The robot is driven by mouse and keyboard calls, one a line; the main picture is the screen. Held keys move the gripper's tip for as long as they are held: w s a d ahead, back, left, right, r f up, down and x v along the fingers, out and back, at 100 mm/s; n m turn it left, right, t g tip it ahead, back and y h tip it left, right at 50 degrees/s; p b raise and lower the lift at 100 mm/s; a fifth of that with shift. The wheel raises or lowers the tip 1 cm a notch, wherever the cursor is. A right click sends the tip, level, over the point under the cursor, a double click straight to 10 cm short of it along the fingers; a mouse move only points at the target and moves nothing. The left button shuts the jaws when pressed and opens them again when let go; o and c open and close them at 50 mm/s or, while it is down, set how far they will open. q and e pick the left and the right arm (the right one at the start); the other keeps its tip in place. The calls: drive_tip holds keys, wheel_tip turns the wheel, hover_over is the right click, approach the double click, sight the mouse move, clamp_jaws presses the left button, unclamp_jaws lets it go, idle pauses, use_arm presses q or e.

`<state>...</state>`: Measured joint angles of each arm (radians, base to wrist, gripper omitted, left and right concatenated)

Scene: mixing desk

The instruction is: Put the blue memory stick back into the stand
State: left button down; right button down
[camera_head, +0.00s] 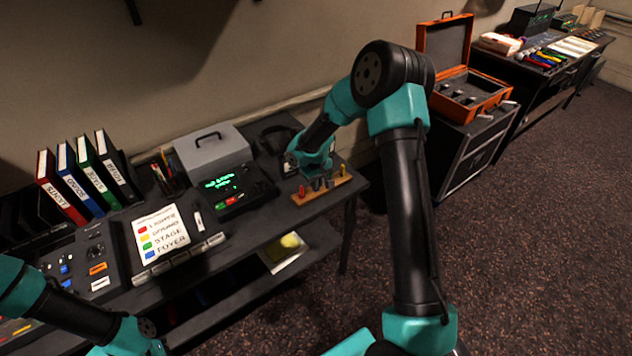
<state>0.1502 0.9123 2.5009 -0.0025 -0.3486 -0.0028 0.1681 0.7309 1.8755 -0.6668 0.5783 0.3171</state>
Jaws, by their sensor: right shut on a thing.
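The stand (330,190) is a wooden strip near the right end of the desk. A red stick (302,190) stands upright at its left end, and a yellow stick (342,170) stands towards its right end. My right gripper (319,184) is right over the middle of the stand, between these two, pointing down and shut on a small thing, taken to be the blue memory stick. The fingers and the small size hide that stick, so I cannot tell whether it touches the stand. My left arm enters at the lower left, with its gripper out of the picture.
A dark device with a green display (232,190) and a grey box (212,148) are left of the stand. Black headphones (279,140) lie behind it. A label sheet (161,232) and binders (88,178) are further left. The desk's right edge is close.

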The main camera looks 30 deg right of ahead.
drive_tip(key=shift+f, duration=0.4)
drive_tip(key=c, duration=1.2)
unclamp_jaws()
drive_tip(key=shift+o, duration=0.2)
drive_tip(key=shift+r, duration=0.1)
wheel_tip(320, 180, up, 17)
